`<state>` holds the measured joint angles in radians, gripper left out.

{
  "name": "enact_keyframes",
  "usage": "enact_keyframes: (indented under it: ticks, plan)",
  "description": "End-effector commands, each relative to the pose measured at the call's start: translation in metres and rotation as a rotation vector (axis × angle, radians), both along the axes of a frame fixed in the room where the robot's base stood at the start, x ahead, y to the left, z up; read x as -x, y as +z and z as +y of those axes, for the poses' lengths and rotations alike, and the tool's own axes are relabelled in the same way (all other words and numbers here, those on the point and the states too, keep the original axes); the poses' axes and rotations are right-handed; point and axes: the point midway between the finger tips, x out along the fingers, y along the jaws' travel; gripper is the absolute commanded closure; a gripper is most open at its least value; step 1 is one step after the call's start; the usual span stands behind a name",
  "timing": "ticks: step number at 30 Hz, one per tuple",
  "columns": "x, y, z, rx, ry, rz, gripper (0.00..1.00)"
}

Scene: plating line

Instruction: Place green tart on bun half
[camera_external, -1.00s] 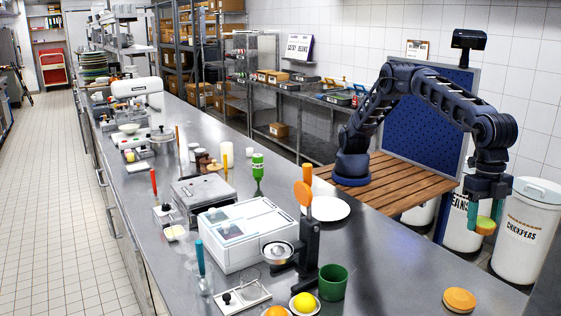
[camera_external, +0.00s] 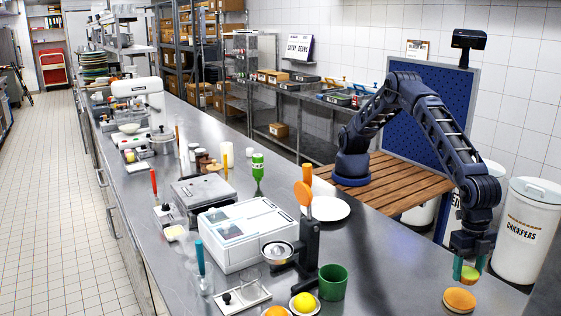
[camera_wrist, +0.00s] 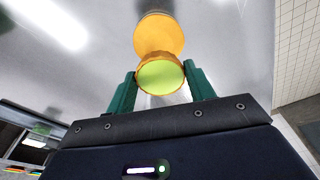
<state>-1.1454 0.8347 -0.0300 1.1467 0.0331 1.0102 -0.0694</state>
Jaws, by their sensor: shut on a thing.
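The green tart (camera_external: 471,272) has a green top and an orange-brown crust. My gripper (camera_external: 469,268) is shut on it and holds it above and just behind the bun half. In the wrist view the tart (camera_wrist: 160,77) sits between the two green fingers of my gripper (camera_wrist: 161,84). The bun half (camera_external: 460,300) is a round orange-tan piece lying on the steel counter near its right front end. In the wrist view the bun half (camera_wrist: 158,35) lies just beyond the tart, which overlaps its near edge. The gap in height between them is hard to judge.
A green cup (camera_external: 332,282) and a lemon on a small dish (camera_external: 304,304) stand left of the bun half. A juicer press (camera_external: 307,235) and a white plate (camera_external: 326,208) are farther back. The counter (camera_external: 395,275) around the bun half is clear.

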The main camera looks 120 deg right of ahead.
Motion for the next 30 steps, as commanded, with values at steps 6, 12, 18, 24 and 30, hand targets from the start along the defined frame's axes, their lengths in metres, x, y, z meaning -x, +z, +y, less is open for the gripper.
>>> enact_keyframes:
  ticks: [6, 12, 18, 24, 30]
  plan:
    - [0.0, -0.026, 0.0, 0.002, 0.0, 0.002, 0.56]
    - [0.0, -0.054, 0.0, 0.001, -0.001, 0.001, 0.56]
    - [0.0, -0.056, 0.0, 0.0, -0.001, 0.0, 0.56]
    - [0.0, -0.058, 0.0, 0.001, -0.001, 0.001, 0.56]
    - [0.0, -0.058, 0.0, 0.0, -0.001, 0.0, 0.25]
